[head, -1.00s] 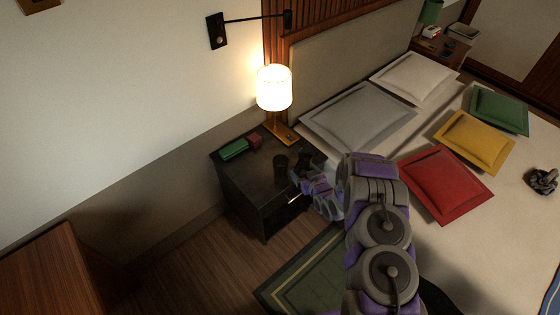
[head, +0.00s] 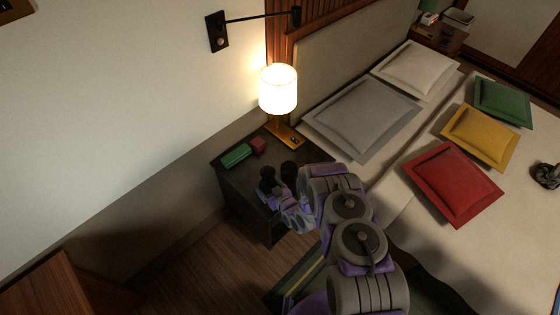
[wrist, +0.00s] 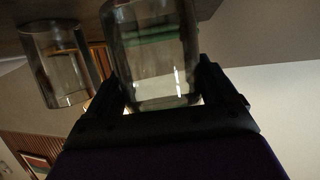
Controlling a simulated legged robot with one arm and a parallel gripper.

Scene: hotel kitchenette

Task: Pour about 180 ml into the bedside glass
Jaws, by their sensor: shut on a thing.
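My gripper (head: 272,188) is over the front of the dark nightstand (head: 238,182), shut on a clear glass vessel (head: 267,174). In the wrist view the vessel (wrist: 155,55) sits between both fingers, and part of it is cut off by the top edge. A second clear glass, the bedside glass (head: 289,169), stands on the nightstand just right of the held vessel. It also shows in the wrist view (wrist: 55,65), at the left and apart from the held vessel. Both look dark in the head view. I cannot tell the liquid level in either.
A lit lamp (head: 278,90) stands at the back of the nightstand. A green box (head: 236,155) and a small red box (head: 258,146) lie left of it. The bed with a grey pillow (head: 360,118) and a red cushion (head: 453,182) is to the right.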

